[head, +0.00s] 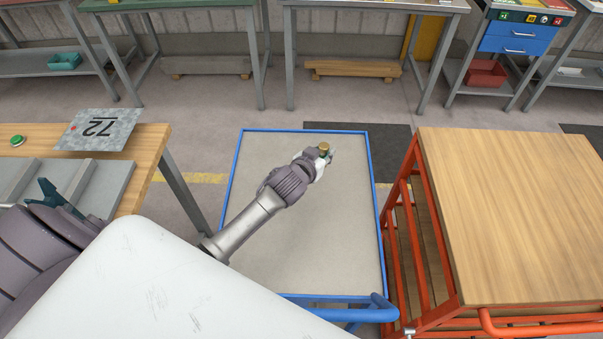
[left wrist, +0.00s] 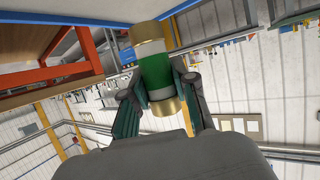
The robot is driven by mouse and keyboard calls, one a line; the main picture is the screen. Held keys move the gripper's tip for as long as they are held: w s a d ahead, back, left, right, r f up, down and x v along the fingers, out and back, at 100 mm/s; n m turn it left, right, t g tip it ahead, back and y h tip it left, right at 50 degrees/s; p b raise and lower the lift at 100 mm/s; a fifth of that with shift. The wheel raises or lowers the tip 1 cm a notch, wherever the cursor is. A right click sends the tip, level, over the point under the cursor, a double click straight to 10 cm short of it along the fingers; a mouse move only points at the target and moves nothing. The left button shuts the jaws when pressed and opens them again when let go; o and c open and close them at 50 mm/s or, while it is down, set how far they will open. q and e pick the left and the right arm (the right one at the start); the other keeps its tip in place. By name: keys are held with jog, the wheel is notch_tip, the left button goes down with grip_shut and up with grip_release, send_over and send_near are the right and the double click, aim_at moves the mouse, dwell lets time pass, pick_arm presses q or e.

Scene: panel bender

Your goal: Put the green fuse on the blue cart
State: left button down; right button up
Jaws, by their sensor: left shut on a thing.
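The green fuse (left wrist: 156,72) is a green cylinder with brass caps, held between the fingers of my left gripper (left wrist: 155,95) in the left wrist view. In the head view only a brass cap of the fuse (head: 324,147) shows clearly at the tip of my left gripper (head: 322,155). The blue cart (head: 330,230) has a bare grey top with a blue rim. My left gripper is over the far, right part of that top; the gap between fuse and top is hard to judge. My right gripper is not in view.
A red-framed cart with a wooden top (head: 520,210) stands close on the right. A wooden table (head: 150,145) at the left bears a metal plate marked 72 (head: 98,130) and a green button (head: 17,141). Workbenches line the wall behind. The blue cart's top is otherwise empty.

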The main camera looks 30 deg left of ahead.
pick_arm(q)
jog(key=a+f+b, duration=0.1)
jog(key=a, duration=0.1)
jog(key=a+f+b, duration=0.1)
jog(key=a, duration=0.1)
jog(key=a+f+b, duration=0.1)
jog(key=a+f, duration=0.1)
jog(key=shift+w+a+f, duration=0.1)
jog(key=shift+w+a, duration=0.2)
jog(key=shift+a, duration=0.1)
notch_tip(320, 180, down, 4)
jog(key=b, duration=0.4)
jog(key=shift+f+b, duration=0.15)
jog(key=shift+b, duration=0.15)
jog(key=c, duration=0.9)
grip_release()
